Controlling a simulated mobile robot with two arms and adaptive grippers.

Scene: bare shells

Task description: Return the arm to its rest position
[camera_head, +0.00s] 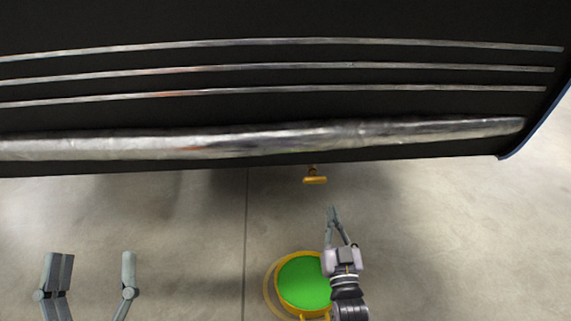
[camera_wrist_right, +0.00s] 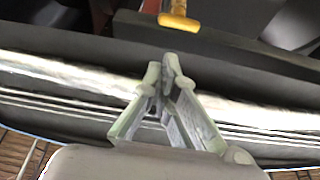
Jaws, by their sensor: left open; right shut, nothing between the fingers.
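My right gripper (camera_head: 333,212) is in the lower middle of the head view, extended forward with its fingertips together and nothing between them. In the right wrist view its two grey fingers (camera_wrist_right: 168,65) meet at the tips. My left gripper (camera_head: 90,262) shows at the lower left of the head view, fingers wide apart and empty. The right arm comes in from the bottom edge, just right of a green round top with a yellow rim (camera_head: 301,282), and partly hides it.
A large dark panel (camera_head: 300,20) with silvery strips and a thick silvery bar (camera_head: 260,140) spans the top. A small yellow handle (camera_head: 315,180) hangs below its edge, ahead of my right gripper; it also shows in the wrist view (camera_wrist_right: 179,22). Grey floor (camera_head: 460,240) is clear at right.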

